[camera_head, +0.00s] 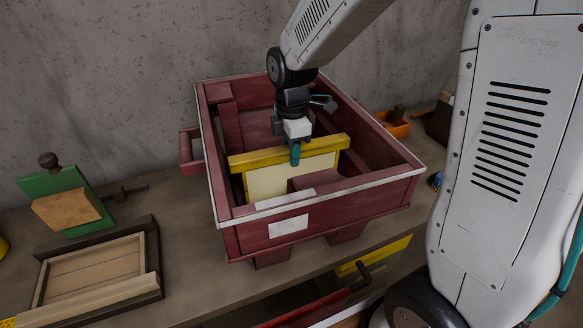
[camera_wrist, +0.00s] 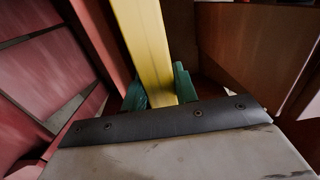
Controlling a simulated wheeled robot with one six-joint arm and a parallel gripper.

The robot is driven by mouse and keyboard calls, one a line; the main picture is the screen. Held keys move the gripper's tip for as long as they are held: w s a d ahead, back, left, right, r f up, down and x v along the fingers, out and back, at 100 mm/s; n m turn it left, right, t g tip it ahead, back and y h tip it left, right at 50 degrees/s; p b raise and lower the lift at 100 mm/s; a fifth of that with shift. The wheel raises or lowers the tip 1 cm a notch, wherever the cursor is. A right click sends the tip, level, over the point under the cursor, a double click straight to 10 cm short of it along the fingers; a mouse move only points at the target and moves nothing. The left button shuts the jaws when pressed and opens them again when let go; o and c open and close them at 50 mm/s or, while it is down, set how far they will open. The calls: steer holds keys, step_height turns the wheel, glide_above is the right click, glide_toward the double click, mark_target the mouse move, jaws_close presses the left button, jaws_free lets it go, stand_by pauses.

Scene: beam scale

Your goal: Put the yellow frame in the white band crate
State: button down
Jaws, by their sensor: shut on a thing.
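The yellow frame (camera_head: 293,173) with a pale panel stands upright inside the dark red crate (camera_head: 330,202), which has a white band around its rim and a white label on its front. My gripper (camera_head: 295,154) reaches down into the crate from above and is shut on the frame's top bar. In the wrist view, the yellow bar (camera_wrist: 147,45) runs between the two teal fingertips (camera_wrist: 160,92). The frame's lower edge is hidden behind the crate's front wall, so I cannot tell whether it touches the crate floor.
An orange container (camera_head: 396,127) is behind at the right. The concrete wall (camera_head: 130,70) is close behind. A red drawer (camera_head: 310,308) shows below.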

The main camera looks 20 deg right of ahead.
mark_target(291, 175)
steer(key=shift+f, duration=2.6)
steer(key=shift+f, duration=0.15)
steer(key=c, duration=1.1)
jaws_free()
